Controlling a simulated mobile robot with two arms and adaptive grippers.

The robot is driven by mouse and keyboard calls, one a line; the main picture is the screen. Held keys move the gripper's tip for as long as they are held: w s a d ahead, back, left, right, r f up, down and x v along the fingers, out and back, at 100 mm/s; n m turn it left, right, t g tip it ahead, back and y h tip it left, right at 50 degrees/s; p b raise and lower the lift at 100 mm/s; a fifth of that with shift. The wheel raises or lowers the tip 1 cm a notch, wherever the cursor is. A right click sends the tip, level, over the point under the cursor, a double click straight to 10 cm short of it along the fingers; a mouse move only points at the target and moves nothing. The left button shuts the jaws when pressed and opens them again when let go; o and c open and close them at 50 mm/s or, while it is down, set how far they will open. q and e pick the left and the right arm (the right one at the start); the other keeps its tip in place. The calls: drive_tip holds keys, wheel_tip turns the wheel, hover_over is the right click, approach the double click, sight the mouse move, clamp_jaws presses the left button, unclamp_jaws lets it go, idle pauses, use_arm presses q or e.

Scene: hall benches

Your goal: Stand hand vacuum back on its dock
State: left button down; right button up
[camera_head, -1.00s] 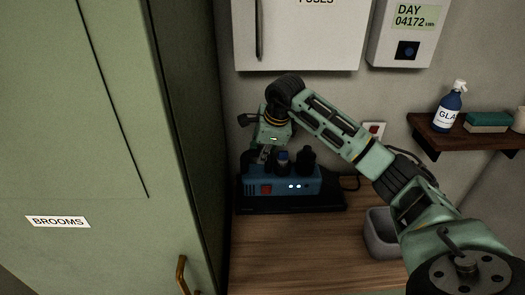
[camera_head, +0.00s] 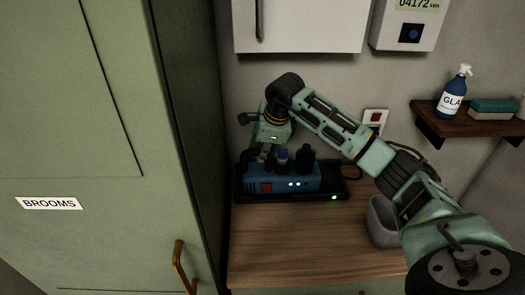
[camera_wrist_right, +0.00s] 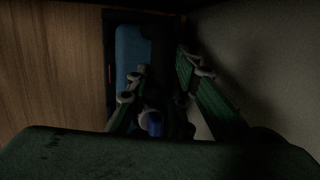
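The hand vacuum seems to be the blue body (camera_head: 306,182) with a red switch, small lit lights and dark round parts on top. It sits on a black base (camera_head: 333,189), which looks like the dock, with a green light at its front right. The blue body also shows in the right wrist view (camera_wrist_right: 131,50). My right gripper (camera_head: 263,154) is down at the left part of the blue body. In the right wrist view its fingers (camera_wrist_right: 165,88) are apart on either side of dark parts; the dim picture hides whether they touch. My left gripper is out of view.
The wooden bench (camera_head: 290,245) is clear in front of the base. A grey bin (camera_head: 382,225) stands at right beside my right arm. The green BROOMS cabinet (camera_head: 90,150) closes off the left. A shelf (camera_head: 465,127) with a spray bottle (camera_head: 452,100) is at upper right.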

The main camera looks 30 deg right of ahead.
drive_tip(key=o, duration=0.4)
drive_tip(key=shift+c, duration=0.2)
drive_tip(key=shift+s+f, duration=0.1)
drive_tip(key=shift+f, duration=0.1)
drive_tip(key=shift+s+r, duration=0.1)
drive_tip(key=shift+r, duration=0.4)
drive_tip(key=v, duration=1.1)
drive_tip(key=shift+r, duration=0.1)
